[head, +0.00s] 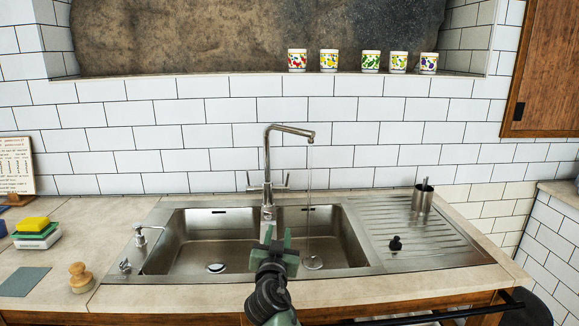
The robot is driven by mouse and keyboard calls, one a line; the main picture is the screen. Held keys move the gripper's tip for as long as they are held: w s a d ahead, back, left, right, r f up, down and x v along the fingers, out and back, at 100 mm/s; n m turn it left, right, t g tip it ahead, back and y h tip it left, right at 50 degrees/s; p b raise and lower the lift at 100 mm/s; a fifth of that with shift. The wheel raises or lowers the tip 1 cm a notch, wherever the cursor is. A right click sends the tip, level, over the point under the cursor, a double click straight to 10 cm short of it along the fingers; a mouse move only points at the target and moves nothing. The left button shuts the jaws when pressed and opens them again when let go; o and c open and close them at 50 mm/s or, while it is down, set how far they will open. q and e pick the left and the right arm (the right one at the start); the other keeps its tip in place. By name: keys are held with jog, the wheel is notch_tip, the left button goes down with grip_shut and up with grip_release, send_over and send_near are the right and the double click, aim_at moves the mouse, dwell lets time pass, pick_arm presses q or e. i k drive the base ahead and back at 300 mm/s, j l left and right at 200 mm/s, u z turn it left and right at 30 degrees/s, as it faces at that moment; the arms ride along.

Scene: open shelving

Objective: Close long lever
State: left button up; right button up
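A tall chrome faucet (267,165) stands behind the two-bowl sink. A thin stream of water (309,205) falls from its spout into the right bowl. A short lever arm sticks out on each side of the faucet's lower body: a left lever (252,184) and a right lever (283,185). I cannot tell which one is the long lever. My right gripper (277,237) is over the front of the sink, below and in front of the faucet, apart from both levers. Its two fingers stand apart with nothing visible between them. My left gripper is out of view.
The sink (190,252) has a soap dispenser (143,236) at its left and a ribbed drainboard (425,245) with a metal cup (421,199) at its right. A brush (80,276) and sponges (35,229) lie on the left counter. Several mugs (329,60) line the ledge above.

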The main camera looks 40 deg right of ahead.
aim_at(285, 186)
jog(key=i+l, duration=0.9)
jog(key=l, duration=0.15)
